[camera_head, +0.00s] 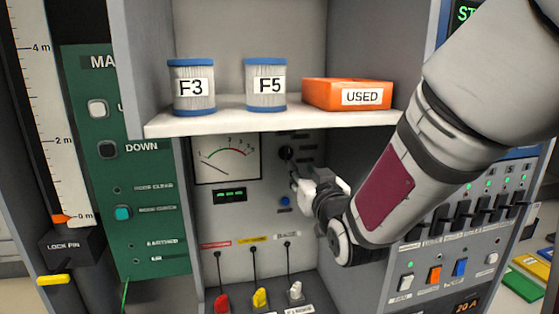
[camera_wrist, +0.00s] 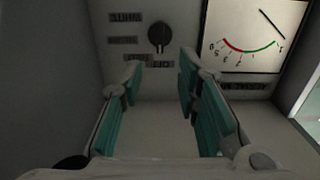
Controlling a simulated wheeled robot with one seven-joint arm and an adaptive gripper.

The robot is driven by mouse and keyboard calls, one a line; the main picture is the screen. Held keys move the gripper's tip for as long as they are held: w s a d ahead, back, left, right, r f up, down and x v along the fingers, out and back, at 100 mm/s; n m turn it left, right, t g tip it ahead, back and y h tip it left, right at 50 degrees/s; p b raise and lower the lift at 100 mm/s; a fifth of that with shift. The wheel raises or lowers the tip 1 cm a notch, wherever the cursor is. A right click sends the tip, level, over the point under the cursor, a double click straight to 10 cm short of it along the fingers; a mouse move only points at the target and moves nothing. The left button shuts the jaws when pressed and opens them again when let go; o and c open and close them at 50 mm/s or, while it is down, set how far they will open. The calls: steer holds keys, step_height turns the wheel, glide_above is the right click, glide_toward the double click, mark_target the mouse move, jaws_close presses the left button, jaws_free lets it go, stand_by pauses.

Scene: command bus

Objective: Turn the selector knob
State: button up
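The selector knob (camera_head: 286,152) is a small black round knob on the grey panel, just right of the analog meter. In the wrist view the knob (camera_wrist: 160,35) lies beyond the fingertips, with several small dark label plates beside it. My gripper (camera_head: 296,180) is just below the knob in the head view. In the wrist view my gripper (camera_wrist: 160,76) is open, its teal-padded fingers apart with nothing between them. The knob lies roughly in line with the gap and appears untouched.
A shelf (camera_head: 270,116) above holds canisters F3 (camera_head: 192,100) and F5 (camera_head: 265,98) and an orange box (camera_head: 348,93). The meter (camera_head: 227,160) is left of the knob. A blue button (camera_head: 285,201) and plugged red, yellow and white connectors (camera_head: 259,298) are below. Side walls enclose the recess.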

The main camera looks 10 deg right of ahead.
mark_target(289, 155)
steer(key=w+p, duration=0.1)
steer(key=w, duration=1)
steer(key=shift+c, duration=0.6)
jaws_close()
